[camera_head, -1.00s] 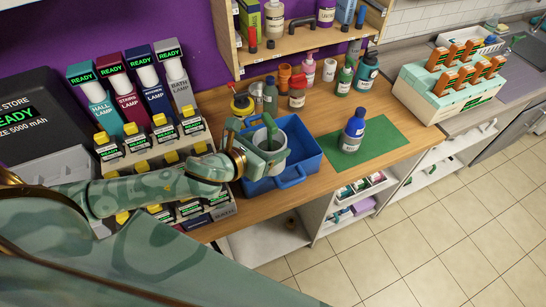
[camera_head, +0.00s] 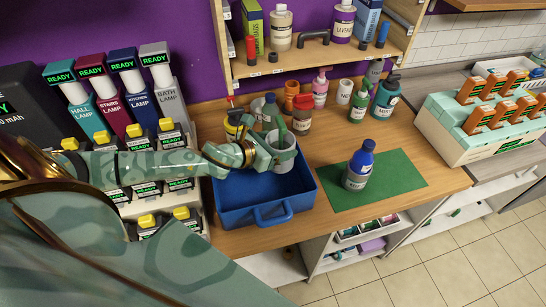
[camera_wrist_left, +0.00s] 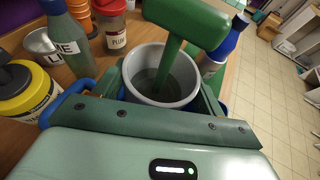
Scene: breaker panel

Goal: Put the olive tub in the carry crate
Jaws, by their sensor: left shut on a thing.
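The olive tub (camera_head: 283,161) looks grey-green, with a round open top; it fills the middle of the left wrist view (camera_wrist_left: 150,97). A green T-shaped piece (camera_wrist_left: 170,40) reaches into its mouth. My left gripper (camera_head: 274,150) is shut on the tub and holds it upright at the back part of the blue carry crate (camera_head: 238,198). In the head view the tub overlaps the crate's back rim, and its height above the crate is hard to judge. The crate's visible floor is bare. My right gripper is not in view.
Bottles and jars, with a red-lidded jar (camera_head: 302,115) and a yellow pot (camera_head: 236,125), stand close behind the crate. A blue bottle (camera_head: 358,168) stands on the green mat (camera_head: 400,180) to the right. Lamp boxes (camera_head: 120,105) and the breaker rack crowd the left.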

